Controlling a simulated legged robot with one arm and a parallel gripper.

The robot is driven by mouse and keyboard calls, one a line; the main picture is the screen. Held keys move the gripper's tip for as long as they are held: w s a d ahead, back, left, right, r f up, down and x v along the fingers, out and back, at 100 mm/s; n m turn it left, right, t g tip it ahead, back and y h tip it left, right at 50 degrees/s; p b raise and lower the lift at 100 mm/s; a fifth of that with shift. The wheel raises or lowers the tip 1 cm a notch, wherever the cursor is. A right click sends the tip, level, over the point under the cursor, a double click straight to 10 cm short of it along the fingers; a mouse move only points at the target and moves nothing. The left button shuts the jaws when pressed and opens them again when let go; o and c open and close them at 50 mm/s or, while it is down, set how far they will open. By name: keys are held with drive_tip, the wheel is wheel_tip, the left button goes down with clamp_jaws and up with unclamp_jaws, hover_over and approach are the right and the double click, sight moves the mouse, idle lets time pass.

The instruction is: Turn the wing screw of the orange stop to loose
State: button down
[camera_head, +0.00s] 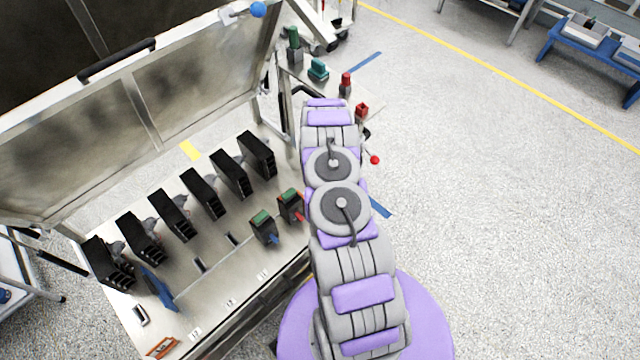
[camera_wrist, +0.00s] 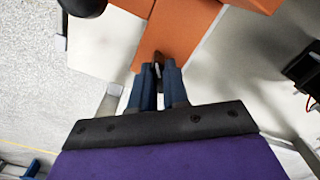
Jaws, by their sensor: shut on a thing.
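The orange stop (camera_wrist: 178,32) fills the top middle of the wrist view, with a narrower orange part running down toward my fingers. My gripper (camera_wrist: 158,76) has its two blue fingers close together at the lower end of that part. They are shut on a small dark metal piece, the wing screw (camera_wrist: 158,58), which is mostly hidden between the fingertips. How far it is turned cannot be told. In the head view my arm reaches up the picture, and my gripper and the screw do not show there.
A metal bench (camera_head: 215,262) holds a row of black breaker modules (camera_head: 172,213) and two green-topped modules (camera_head: 264,226). A raised, framed cover (camera_head: 190,85) with a black handle stands behind it. A red ball knob (camera_head: 375,160) is right of my arm. Open floor lies further right.

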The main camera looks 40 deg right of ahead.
drive_tip(key=n, duration=0.2)
drive_tip(key=n+b, duration=0.1)
drive_tip(key=n, duration=0.2)
drive_tip(key=shift+w+d+r+n, duration=0.1)
drive_tip(key=shift+w+d+n, duration=0.05)
drive_tip(key=shift+n, duration=0.15)
drive_tip(key=n+b, duration=0.1)
drive_tip(key=n, duration=0.4)
idle(0.4)
drive_tip(key=c, duration=1.1)
unclamp_jaws()
wheel_tip(320, 180, up, 17)
drive_tip(key=p, duration=0.3)
